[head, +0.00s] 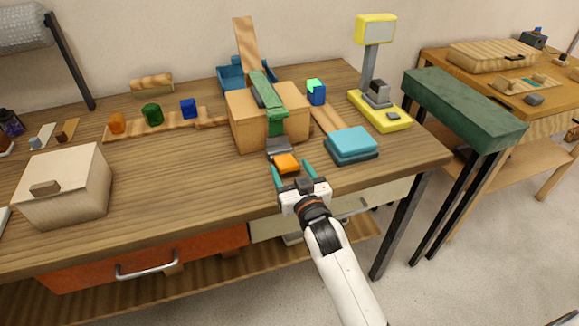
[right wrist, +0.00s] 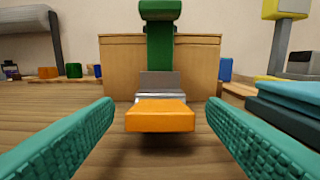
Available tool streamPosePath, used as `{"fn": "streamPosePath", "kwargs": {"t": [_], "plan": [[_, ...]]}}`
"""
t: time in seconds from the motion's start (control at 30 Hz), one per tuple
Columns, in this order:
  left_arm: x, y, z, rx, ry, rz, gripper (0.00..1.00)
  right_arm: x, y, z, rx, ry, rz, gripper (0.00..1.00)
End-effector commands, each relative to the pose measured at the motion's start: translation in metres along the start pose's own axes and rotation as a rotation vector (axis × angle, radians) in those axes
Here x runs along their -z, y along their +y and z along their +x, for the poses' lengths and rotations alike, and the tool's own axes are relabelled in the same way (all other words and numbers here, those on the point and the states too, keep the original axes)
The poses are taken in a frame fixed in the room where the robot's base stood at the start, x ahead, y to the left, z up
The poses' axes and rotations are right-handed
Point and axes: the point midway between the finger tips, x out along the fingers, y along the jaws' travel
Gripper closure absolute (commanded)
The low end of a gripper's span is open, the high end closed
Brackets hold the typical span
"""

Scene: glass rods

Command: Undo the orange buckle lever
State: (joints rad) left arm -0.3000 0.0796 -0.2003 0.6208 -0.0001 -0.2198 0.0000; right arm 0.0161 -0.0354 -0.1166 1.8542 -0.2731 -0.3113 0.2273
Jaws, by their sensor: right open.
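The orange buckle lever (head: 286,163) sticks out toward me from a grey metal buckle (head: 279,146) at the front of a wooden box (head: 243,126). A green strap (head: 275,117) runs over the box down to the buckle. In the right wrist view the orange lever (right wrist: 160,115) sits centred between the fingers, just beyond them. My right gripper (head: 290,171) is open, with teal fingers on either side of the lever's near end and not touching it. It also shows in the right wrist view (right wrist: 160,122). My left gripper is not in view.
A cream box (head: 62,186) and a wooden rack (head: 165,124) with coloured pieces are at the left. The table front between is clear.

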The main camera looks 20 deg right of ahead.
Motion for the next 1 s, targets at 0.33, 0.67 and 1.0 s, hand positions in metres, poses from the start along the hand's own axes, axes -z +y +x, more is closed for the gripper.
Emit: {"fn": "streamPosePath", "kwargs": {"t": [0.33,0.67,1.0], "plan": [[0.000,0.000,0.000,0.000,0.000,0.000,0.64,0.000,0.000,0.017,0.000,0.000,0.000,0.35],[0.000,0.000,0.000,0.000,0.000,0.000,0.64,0.000,0.000,0.016,0.000,0.000,0.000,0.66],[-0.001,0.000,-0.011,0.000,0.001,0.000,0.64,-0.004,0.000,0.016,0.000,0.021,0.000,0.79]]}}
